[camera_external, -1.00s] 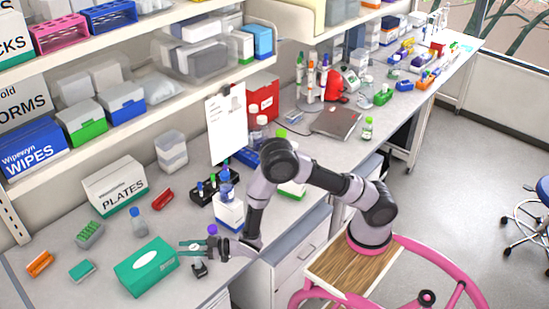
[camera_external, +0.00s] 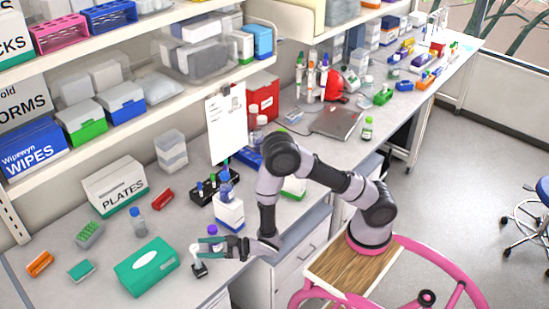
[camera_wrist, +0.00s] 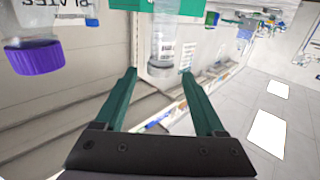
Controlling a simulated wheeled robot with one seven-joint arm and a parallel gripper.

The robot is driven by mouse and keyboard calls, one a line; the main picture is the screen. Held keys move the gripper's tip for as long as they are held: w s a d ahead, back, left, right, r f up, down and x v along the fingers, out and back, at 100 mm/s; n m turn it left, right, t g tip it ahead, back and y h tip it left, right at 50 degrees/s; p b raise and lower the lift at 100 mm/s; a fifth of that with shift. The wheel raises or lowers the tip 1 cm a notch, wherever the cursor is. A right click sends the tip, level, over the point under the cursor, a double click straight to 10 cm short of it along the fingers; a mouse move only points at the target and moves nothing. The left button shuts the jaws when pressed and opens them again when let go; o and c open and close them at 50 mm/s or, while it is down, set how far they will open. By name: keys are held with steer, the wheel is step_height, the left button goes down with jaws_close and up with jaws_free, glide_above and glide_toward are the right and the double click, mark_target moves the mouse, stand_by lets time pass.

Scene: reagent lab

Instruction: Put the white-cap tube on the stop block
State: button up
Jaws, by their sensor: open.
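The white-cap tube (camera_external: 195,251) stands on the small black stop block (camera_external: 200,269) near the front edge of the bench, right of the green box. It looks upright, though its exact seating is too small to tell. My gripper (camera_external: 199,247) is open beside the tube, reaching in from the right. In the wrist view, a clear labelled tube (camera_wrist: 165,42) lies ahead of the open, empty fingers (camera_wrist: 158,78), beyond the tips. A purple-cap tube (camera_external: 213,233) stands just behind the gripper; its purple cap (camera_wrist: 36,57) also shows in the wrist view.
A green tissue box (camera_external: 147,267) is close on the left. A white box (camera_external: 229,211) with a blue-topped bottle and a black rack (camera_external: 207,190) stand behind. A blue-cap bottle (camera_external: 138,222) is further left. The bench's front edge is near the gripper.

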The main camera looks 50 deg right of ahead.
steer(key=v, duration=0.5)
steer(key=w+d+r+m+h, duration=0.3)
steer(key=w+d+r, duration=0.2)
steer(key=d+r, duration=0.3)
steer(key=w+d+r+m+h, duration=0.3)
steer(key=w+d+r+h, duration=0.1)
steer(key=d+r, duration=0.4)
steer(key=s+d+r+m+g+h, duration=0.2)
steer(key=s+d+r, duration=0.3)
steer(key=s+d, duration=0.5)
steer(key=s+d+r+m+g+h, duration=0.1)
steer(key=s+d+r+m+g, duration=0.2)
steer(key=s+d, duration=0.7)
steer(key=d+r+m, duration=0.2)
steer(key=d, duration=0.2)
steer(key=shift+d+g+h, duration=0.25)
steer(key=shift+g+h, duration=0.05)
steer(key=shift+h, duration=0.1)
steer(key=shift+s, duration=0.1)
